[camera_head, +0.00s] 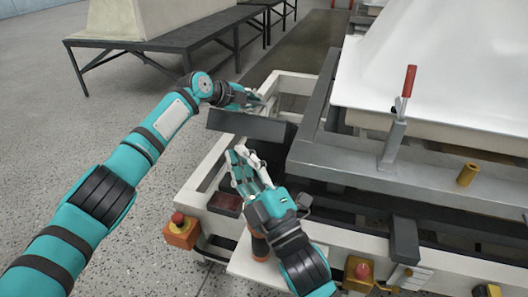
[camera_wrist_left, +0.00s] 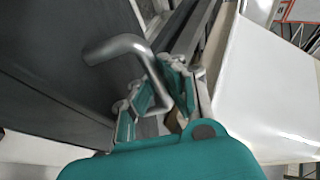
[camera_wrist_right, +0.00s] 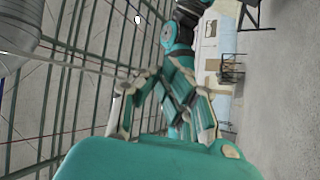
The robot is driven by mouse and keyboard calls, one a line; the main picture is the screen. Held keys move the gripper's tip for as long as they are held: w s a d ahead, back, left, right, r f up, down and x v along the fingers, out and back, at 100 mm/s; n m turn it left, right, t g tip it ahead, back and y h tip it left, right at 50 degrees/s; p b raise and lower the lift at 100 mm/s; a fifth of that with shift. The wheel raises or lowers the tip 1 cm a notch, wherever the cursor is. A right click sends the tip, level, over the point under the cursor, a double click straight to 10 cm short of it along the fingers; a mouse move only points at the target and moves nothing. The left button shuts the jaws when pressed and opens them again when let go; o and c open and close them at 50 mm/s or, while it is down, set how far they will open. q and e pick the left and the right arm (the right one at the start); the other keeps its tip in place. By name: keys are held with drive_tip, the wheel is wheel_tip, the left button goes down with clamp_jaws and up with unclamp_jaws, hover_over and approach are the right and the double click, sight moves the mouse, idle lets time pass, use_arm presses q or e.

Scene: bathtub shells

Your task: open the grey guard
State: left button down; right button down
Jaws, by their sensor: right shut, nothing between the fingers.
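The grey guard (camera_head: 250,125) is a dark panel at the near end of the white frame, left of the mould, in the head view. In the left wrist view the guard (camera_wrist_left: 50,100) fills the left side, with a bent metal handle (camera_wrist_left: 125,45) on it. My left gripper (camera_head: 252,97) is at the guard's upper edge; the handle's lower part runs between its fingers (camera_wrist_left: 158,105). Whether they are closed tight on it is unclear. My right gripper (camera_head: 240,160) is shut and empty, just in front of and below the guard, touching nothing that I can see.
A white shell mould (camera_head: 450,65) stands on a grey frame (camera_head: 370,170) at the right, with a red-handled clamp (camera_head: 404,95). Red buttons on orange boxes (camera_head: 180,232) sit along the front edge. A dark-legged table (camera_head: 160,42) stands behind. The floor at left is free.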

use_arm(q)
drive_tip(key=shift+w+a+r, duration=0.1)
drive_tip(key=shift+r, duration=0.25)
use_arm(e)
drive_tip(key=w+a+f+n+g+h, duration=0.4)
drive_tip(key=w+a+f+n+h, duration=0.15)
drive_tip(key=w+f+n, duration=0.25)
drive_tip(key=w+d+f+n+g+h, duration=0.2)
drive_tip(key=w+d+f+n+h, duration=0.3)
drive_tip(key=w+d+h, duration=0.4)
drive_tip(key=shift+w+d+h, duration=0.2)
drive_tip(key=shift+w+h, duration=0.3)
drive_tip(key=shift+h, duration=0.45)
use_arm(q)
drive_tip(key=shift+f, duration=0.1)
